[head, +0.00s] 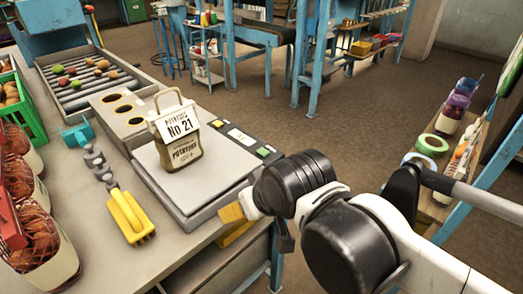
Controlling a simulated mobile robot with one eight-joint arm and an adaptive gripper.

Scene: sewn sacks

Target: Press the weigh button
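A small tan sack of potatoes (181,150) with a white "No 21" tag stands upright on the pale plate of a scale (205,190). I cannot read which is the weigh button. My gripper (233,212) is at the scale's near right corner, apart from the green button. The wrist hides part of it, and its finger opening cannot be made out.
A yellow-handled tool (126,214) lies left of the scale. A block with round holes (123,110) stands behind it. Sacks of onions (35,240) and a green crate (27,108) line the left edge. A shelf with tape rolls (432,145) stands at right.

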